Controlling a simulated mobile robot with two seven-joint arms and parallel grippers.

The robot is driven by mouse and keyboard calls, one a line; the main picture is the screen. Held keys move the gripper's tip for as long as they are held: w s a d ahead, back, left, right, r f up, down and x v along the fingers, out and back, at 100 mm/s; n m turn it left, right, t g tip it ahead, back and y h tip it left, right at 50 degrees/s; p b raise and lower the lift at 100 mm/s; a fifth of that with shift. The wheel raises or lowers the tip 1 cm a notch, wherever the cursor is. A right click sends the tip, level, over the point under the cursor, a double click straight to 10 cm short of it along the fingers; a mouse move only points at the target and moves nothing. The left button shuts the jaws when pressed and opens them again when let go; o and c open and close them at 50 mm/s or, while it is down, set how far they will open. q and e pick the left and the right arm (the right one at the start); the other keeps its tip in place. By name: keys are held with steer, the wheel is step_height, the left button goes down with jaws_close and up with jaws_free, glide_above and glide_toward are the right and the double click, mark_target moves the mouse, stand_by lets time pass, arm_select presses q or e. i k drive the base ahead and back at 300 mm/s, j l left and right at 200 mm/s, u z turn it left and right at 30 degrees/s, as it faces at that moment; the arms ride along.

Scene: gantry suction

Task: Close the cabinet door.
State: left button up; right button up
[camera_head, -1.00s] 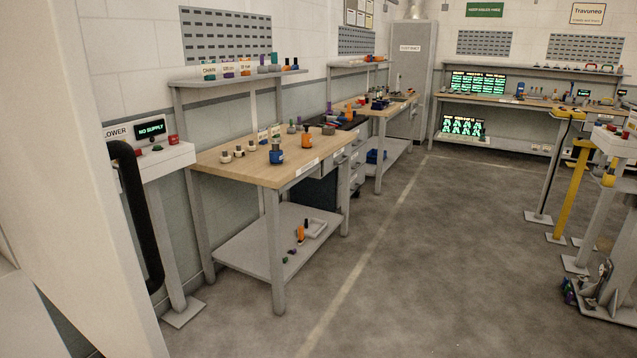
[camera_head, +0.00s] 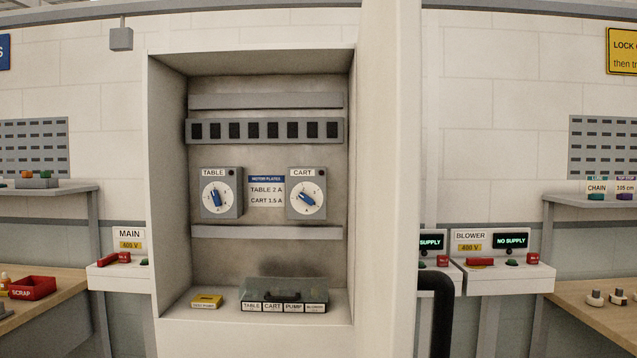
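An open electrical cabinet (camera_head: 170,200) stands in the middle of the view, with its inside exposed. A tall pale panel (camera_head: 392,180), which looks like the cabinet door swung outward, stands at the cabinet's right edge and is seen nearly edge-on. No handle shows on it. Inside the cabinet are a TABLE dial (camera_head: 216,195) and a CART dial (camera_head: 306,195) with blue knobs. A row of dark breakers (camera_head: 265,131) is above them. On the cabinet floor are a yellow block (camera_head: 207,301) and a clear-lidded box (camera_head: 284,293). Neither of my grippers is in view.
A MAIN switch box (camera_head: 122,268) is left of the cabinet. A BLOWER box (camera_head: 503,262) with a NO SUPPLY display and a black pipe (camera_head: 442,310) are right of the panel. Workbenches stand at left (camera_head: 55,300) and right (camera_head: 600,310).

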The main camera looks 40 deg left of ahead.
mark_target(388, 280)
steer(key=i+l+u, duration=0.15)
steer(key=u, duration=0.25)
steer(key=i+l+u, duration=0.1)
steer(key=l+u, duration=0.2)
steer(key=u, duration=0.15)
steer(key=l+u, duration=0.25)
steer(key=u, duration=0.15)
steer(key=i+l+u, duration=0.2)
steer(key=l+u, duration=0.2)
steer(key=l, duration=0.15)
steer(key=k+l+z, duration=0.35)
steer(key=k+l, duration=0.25)
steer(key=l, duration=0.3)
